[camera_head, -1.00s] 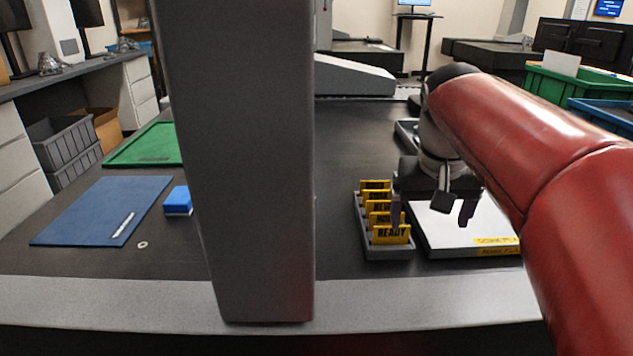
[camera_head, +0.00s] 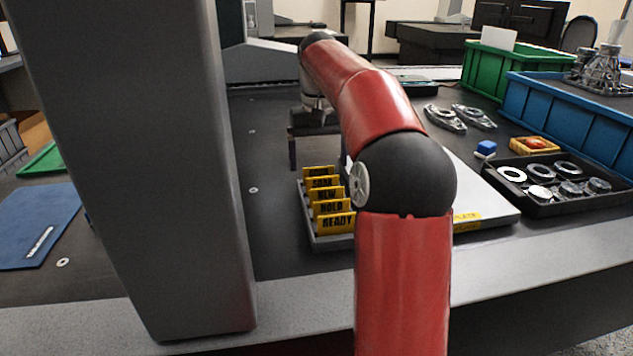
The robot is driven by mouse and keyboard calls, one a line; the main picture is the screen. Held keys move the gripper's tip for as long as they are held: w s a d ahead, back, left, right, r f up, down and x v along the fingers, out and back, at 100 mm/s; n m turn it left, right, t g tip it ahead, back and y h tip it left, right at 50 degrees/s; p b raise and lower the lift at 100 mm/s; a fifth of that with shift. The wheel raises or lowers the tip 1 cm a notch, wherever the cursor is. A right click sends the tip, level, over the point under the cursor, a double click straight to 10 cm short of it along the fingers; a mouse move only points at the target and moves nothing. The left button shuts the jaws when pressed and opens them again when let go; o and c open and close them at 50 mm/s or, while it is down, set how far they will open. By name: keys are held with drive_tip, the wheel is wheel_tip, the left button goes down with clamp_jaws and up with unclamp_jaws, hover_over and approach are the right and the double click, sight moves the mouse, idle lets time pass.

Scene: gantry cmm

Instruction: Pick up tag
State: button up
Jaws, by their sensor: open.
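Several yellow tags (camera_head: 331,207) with black lettering stand upright in a row in a grey slotted holder (camera_head: 327,242) on the dark table. The front tag reads READY (camera_head: 336,223) and the one behind it reads HOLD (camera_head: 332,207). The lettering on those farther back is harder to read. My gripper (camera_head: 318,155) is open and empty, fingers pointing down, beyond the far end of the tag row. Its left finger shows clearly; the right one is mostly hidden by my red arm, which also covers the holder's right side.
A grey column (camera_head: 140,170) stands close on the left. Right of the holder lies a white slab (camera_head: 485,200), partly behind my arm. Farther right are a black tray of rings (camera_head: 560,205), a blue bin (camera_head: 570,118) and a green bin (camera_head: 515,72). A blue mat (camera_head: 35,230) lies far left.

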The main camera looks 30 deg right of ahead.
wheel_tip(320, 180, down, 3)
drive_tip(key=shift+r, duration=0.1)
drive_tip(key=c, duration=1)
wheel_tip(320, 180, up, 15)
drive_tip(key=p, duration=0.3)
drive_tip(key=shift+w+f, duration=0.1)
drive_tip(key=shift+f, duration=0.1)
drive_tip(key=shift+c, duration=0.2)
idle(0.4)
